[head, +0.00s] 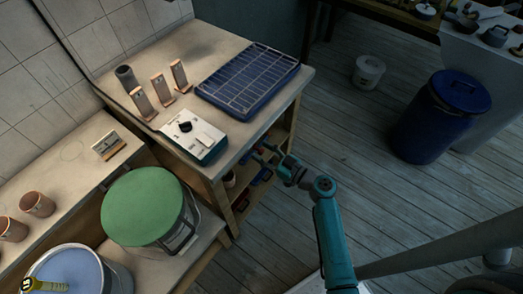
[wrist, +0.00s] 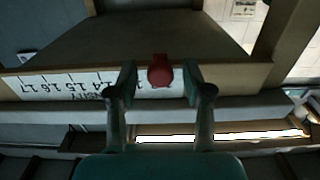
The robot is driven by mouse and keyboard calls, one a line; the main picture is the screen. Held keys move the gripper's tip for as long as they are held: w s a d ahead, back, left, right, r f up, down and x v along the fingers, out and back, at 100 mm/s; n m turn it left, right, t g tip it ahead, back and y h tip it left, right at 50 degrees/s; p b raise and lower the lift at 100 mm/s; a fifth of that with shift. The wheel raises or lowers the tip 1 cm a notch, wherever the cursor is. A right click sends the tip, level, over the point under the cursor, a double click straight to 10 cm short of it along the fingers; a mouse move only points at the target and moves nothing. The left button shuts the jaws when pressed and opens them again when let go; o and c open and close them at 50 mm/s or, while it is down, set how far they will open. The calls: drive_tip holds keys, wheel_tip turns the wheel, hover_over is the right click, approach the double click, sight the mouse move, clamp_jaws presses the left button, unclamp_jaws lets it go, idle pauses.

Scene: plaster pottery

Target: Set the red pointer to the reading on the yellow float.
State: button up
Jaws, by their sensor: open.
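The red pointer (wrist: 160,71) sits on a white scale strip (wrist: 62,84) along a wooden edge in the wrist view. The strip's figures appear upside down, with 14 to 17 to the left of the pointer; those beside it are partly hidden. My gripper (wrist: 159,82) is open, one finger on each side of the pointer, with gaps showing. In the head view my gripper (head: 262,153) is at the workbench's right side. The yellow float (head: 45,285) is in a bucket of pale blue liquid (head: 75,265) at lower left; its reading is too small to tell.
The workbench (head: 240,130) bears a blue ribbed tray (head: 250,80), a white device with a black knob (head: 193,133) and several upright holders. A green-lidded bucket (head: 142,206) stands left of my arm.

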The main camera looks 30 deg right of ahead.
drive_tip(key=shift+w+a, duration=0.2)
drive_tip(key=shift+w, duration=0.2)
drive_tip(key=shift+c, duration=0.2)
clamp_jaws()
drive_tip(key=w+d, duration=0.3)
drive_tip(key=d, duration=0.4)
drive_tip(key=w+d, duration=0.3)
drive_tip(key=d, duration=0.4)
drive_tip(key=shift+d, duration=0.4)
drive_tip(key=shift+w, duration=0.1)
drive_tip(key=shift+o, duration=0.2)
unclamp_jaws()
drive_tip(key=v, duration=1.2)
